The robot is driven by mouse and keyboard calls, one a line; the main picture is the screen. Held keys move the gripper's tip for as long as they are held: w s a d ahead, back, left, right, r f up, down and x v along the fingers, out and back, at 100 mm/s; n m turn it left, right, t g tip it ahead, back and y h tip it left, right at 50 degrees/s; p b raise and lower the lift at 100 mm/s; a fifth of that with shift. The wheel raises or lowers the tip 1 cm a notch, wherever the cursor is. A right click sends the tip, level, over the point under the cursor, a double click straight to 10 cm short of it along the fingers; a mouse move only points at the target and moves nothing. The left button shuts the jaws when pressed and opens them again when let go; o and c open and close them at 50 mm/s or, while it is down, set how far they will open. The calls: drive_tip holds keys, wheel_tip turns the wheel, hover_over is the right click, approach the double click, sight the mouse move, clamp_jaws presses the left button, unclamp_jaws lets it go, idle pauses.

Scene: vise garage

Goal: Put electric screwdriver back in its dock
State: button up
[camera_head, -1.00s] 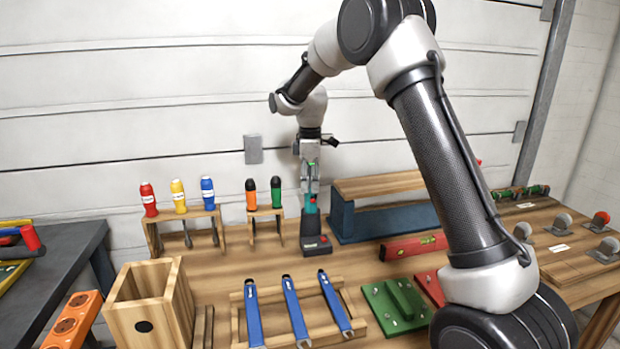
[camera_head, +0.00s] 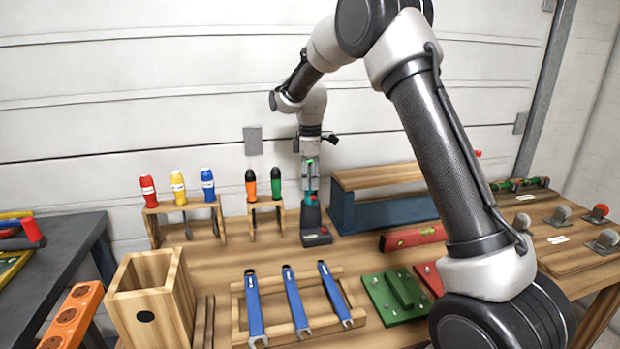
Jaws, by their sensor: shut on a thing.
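The electric screwdriver (camera_head: 310,197), teal-green and dark, is upright at the back of the bench. Its dock (camera_head: 315,238), a dark block with a red spot on top, stands on the bench directly below it. My gripper (camera_head: 310,180) points straight down and is shut on the screwdriver's upper part. The screwdriver's lower end meets the dock in this view; whether it is fully seated I cannot tell. The fingers are small and partly hide the screwdriver.
A small wooden rack with orange and green screwdrivers (camera_head: 264,205) stands close left of the dock. A blue and wooden stand (camera_head: 385,213) is close right, with a red level (camera_head: 412,237) before it. Blue wrenches (camera_head: 295,300) lie in a wooden frame in front.

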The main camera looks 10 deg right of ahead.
sight(310, 162)
drive_tip(key=shift+f, duration=0.5)
idle(0.8)
drive_tip(key=o, duration=1.1)
drive_tip(key=shift+o, duration=0.5)
drive_tip(key=shift+o, duration=1.3)
drive_tip(key=shift+r, duration=3.5)
